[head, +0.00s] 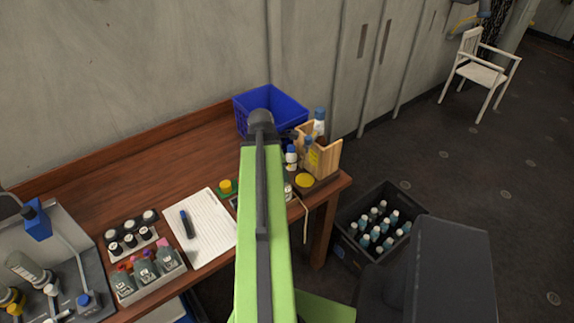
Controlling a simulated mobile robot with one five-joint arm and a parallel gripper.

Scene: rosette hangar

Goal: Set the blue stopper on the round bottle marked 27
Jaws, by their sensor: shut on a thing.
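My green arm (262,220) reaches up the middle of the picture and covers part of the table. The jaws are hidden behind it, so I cannot see what they hold. A small dark part shows just right of the arm's far end, but I cannot tell what it is. Grey bottles with small labels stand in a tray (147,277) at the table's front left, with red, blue and pink bits at their tops. No label can be read, so I cannot pick out the bottle marked 27. I cannot make out a loose blue stopper.
A blue bin (284,97) stands at the table's back right, near a wooden caddy (325,156) and blue-capped bottles (291,154). A paper sheet (208,229) with a pen lies mid-table. A dark crate (345,217) of bottles stands on the floor at right.

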